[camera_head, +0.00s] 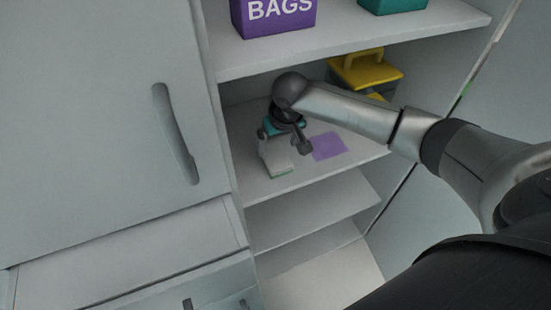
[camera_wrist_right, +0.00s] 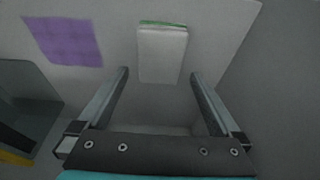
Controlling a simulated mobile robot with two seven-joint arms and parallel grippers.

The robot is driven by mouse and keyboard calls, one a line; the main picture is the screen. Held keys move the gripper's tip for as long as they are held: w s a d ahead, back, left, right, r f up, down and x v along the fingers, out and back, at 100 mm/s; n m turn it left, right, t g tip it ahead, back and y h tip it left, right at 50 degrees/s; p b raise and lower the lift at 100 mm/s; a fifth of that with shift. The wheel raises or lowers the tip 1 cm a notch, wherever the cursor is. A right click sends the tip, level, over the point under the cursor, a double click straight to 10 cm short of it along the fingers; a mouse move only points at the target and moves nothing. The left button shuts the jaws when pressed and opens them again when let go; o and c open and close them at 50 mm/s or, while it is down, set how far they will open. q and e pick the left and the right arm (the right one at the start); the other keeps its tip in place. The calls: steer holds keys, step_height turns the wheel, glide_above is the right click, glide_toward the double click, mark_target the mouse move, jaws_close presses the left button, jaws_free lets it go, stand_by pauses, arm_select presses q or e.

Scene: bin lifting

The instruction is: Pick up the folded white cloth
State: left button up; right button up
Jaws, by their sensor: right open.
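The folded white cloth (camera_head: 275,162) lies on the middle shelf near its front edge, with a thin green strip along one edge. It also shows in the right wrist view (camera_wrist_right: 162,52), upper middle. My right gripper (camera_head: 286,146) is over the shelf beside the cloth's back end. In the wrist view its fingers (camera_wrist_right: 160,75) are wide apart and empty, with the cloth's near end showing between the fingertips. Whether the fingers are level with the cloth or above it cannot be told. My left gripper is not in view.
A purple cloth (camera_head: 329,147) lies flat to the right on the same shelf (camera_head: 330,174). A yellow-topped container (camera_head: 365,72) stands behind. The upper shelf (camera_head: 350,46) holds a purple BAGS box (camera_head: 273,14). A cabinet door (camera_head: 90,110) with a handle stands left.

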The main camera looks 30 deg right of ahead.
mark_target(275, 154)
steer(key=b+x, duration=0.1)
steer(key=x, duration=0.4)
steer(key=shift+s, duration=0.2)
steer(key=c, duration=1.1)
steer(key=shift+r, duration=0.15)
steer(key=shift+r, duration=0.5)
steer(key=shift+d+r+p, duration=0.2)
steer(key=shift+d+r, duration=0.1)
steer(key=shift+r, duration=0.3)
steer(key=shift+d+r+p, duration=0.2)
steer(key=shift+d+r, duration=0.05)
steer(key=shift+r, duration=0.35)
steer(key=d, duration=0.5)
steer(key=d+b, duration=0.1)
steer(key=d, duration=0.5)
steer(key=s+d, duration=0.1)
steer(key=d, duration=0.5)
